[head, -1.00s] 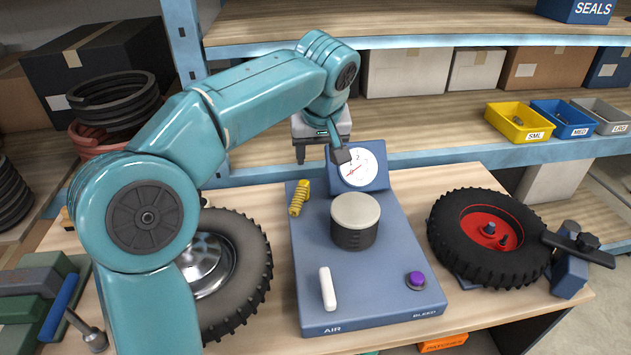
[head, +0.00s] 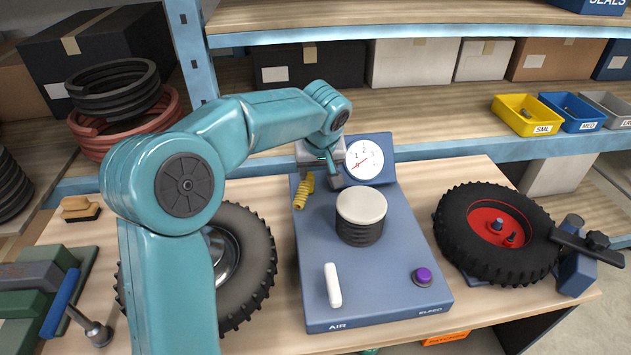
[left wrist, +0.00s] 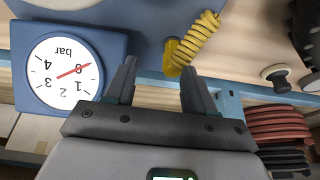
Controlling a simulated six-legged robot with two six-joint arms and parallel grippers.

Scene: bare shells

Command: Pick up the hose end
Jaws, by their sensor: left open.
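The yellow coiled hose (head: 303,191) is at the left back edge of the blue test panel (head: 385,270). In the left wrist view the yellow hose (left wrist: 196,40) ends in a yellow fitting (left wrist: 172,54), near the right finger's tip and slightly beyond it. My left gripper (head: 322,172) is behind and right of the hose, beside the gauge (head: 362,160). In the left wrist view my left gripper (left wrist: 159,70) is open, with nothing between its fingers. In the head view the fingers are partly hidden. My right gripper is not in view.
A round light-topped bellows (head: 360,215), a white handle (head: 333,286) and a purple button (head: 423,276) stand on the panel. A tyre (head: 250,255) lies left and a red-hubbed tyre (head: 495,235) right. A blue shelf upright (head: 190,50) rises behind.

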